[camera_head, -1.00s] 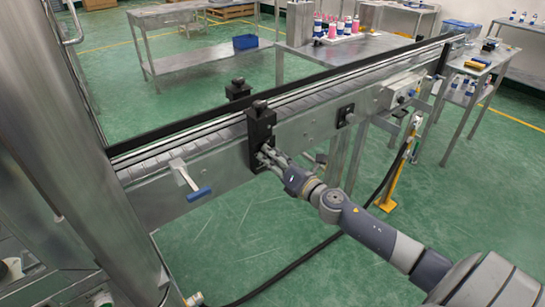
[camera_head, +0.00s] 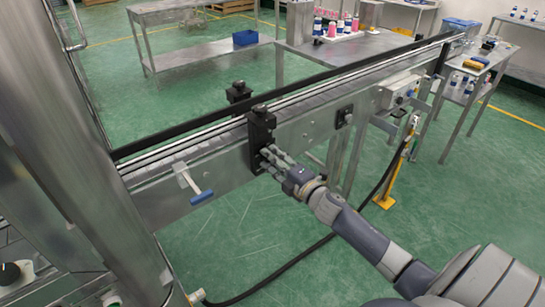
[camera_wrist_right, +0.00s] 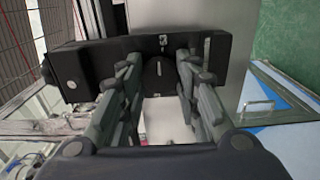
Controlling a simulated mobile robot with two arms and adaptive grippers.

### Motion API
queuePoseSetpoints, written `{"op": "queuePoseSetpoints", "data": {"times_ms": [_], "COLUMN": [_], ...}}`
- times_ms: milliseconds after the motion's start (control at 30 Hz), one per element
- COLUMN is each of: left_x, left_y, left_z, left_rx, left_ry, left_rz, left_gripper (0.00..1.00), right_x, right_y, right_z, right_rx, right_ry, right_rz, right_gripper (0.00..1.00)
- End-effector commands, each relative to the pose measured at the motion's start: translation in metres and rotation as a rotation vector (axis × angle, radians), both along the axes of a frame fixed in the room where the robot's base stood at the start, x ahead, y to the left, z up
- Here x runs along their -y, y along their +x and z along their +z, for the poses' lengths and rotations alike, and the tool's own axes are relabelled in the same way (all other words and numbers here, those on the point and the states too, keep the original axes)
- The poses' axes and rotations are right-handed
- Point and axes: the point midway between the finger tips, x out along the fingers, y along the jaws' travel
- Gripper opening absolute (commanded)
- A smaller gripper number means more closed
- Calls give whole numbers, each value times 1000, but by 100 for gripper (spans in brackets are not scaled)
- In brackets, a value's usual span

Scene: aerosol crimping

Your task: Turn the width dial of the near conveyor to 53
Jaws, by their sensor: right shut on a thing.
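The near conveyor (camera_head: 215,160) runs from the left foreground to the back right. A black block (camera_head: 262,130) with a round knob (camera_head: 259,108) on top is mounted on its near side. My right gripper (camera_head: 268,155) reaches the lower front of this block. In the right wrist view, its two fingers (camera_wrist_right: 159,70) are shut on a dark round dial (camera_wrist_right: 157,82) on the block (camera_wrist_right: 215,55). A small light mark shows on the dial; its number cannot be read. In the head view the fingers mostly hide the dial. My left gripper is not in view.
A blue-handled lever (camera_head: 200,197) sticks out of the conveyor's near side, left of the block. A second black block (camera_head: 238,91) stands on the far side. A dark cable (camera_head: 300,258) lies on the green floor. Tables with bottles stand behind.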

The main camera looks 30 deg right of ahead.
Motion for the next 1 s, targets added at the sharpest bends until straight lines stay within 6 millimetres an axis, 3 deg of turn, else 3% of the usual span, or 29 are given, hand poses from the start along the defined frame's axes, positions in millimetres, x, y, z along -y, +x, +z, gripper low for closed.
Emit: {"op": "queuePoseSetpoints", "data": {"times_ms": [333, 900, 933, 1000], "left_x": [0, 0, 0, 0], "left_y": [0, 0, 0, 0], "left_z": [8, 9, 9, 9], "left_rx": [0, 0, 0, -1], "left_ry": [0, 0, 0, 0], "left_rz": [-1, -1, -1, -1], "left_gripper": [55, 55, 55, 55], "right_x": [1, 1, 1, 1], "right_y": [0, 0, 0, 0], "right_z": [0, 0, 0, 0], "right_rx": [-12, -15, -15, -15], "right_ry": [149, 175, 175, 175], "right_rz": [-2, -2, -2, -2], "right_gripper": [6, 6, 35, 51]}}
